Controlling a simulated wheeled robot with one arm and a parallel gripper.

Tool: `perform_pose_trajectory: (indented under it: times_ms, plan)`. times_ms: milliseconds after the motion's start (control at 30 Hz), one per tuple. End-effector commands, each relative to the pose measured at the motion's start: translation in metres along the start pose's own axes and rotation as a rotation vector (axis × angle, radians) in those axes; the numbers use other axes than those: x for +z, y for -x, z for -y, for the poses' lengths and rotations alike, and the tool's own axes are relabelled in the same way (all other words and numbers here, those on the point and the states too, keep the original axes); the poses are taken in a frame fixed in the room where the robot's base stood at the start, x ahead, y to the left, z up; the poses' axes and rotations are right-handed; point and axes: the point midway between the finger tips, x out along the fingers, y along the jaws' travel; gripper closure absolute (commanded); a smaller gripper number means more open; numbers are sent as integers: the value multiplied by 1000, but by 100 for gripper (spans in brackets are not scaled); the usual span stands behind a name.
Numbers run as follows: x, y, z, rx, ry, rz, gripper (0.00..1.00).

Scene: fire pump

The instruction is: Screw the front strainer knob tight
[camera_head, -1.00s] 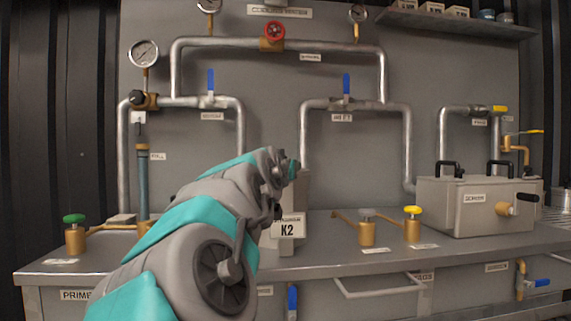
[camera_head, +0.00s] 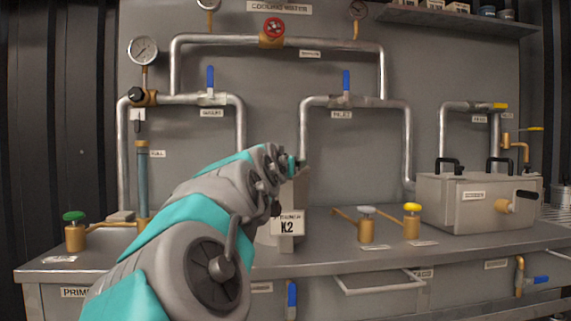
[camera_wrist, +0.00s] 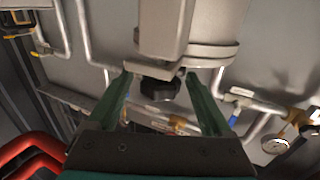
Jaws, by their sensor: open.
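The black strainer knob (camera_wrist: 160,88) shows in the wrist view, on a grey metal bracket at the rim of a round grey housing (camera_wrist: 215,35). My gripper (camera_wrist: 160,78) is open, with one green finger on each side of the knob in the picture. A gap shows between the knob and each finger, so neither appears to touch it. I cannot tell the depth of the fingers along the knob. In the head view a grey upright unit labelled K2 (camera_head: 288,225) stands on the bench, partly behind my arm. The knob and my fingertips cannot be made out there.
Blue-handled valves (camera_head: 211,82) and pipes line the back panel. A green-knobbed valve (camera_head: 74,230) is at the bench's left. Grey and yellow-knobbed valves (camera_head: 411,222) and a grey box (camera_head: 470,205) are at the right. Pipes and a gauge (camera_wrist: 275,146) show in the wrist view.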

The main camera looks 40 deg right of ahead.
Motion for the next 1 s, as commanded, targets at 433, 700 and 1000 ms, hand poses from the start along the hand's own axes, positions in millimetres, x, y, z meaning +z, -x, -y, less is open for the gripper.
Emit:
perform_pose_trajectory:
  times_ms: [433,700,1000]
  plan:
    - [-1,45,0,-1,0,-2,16]
    - [-1,74,0,-1,0,-2,16]
    - [0,78,0,0,0,0,16]
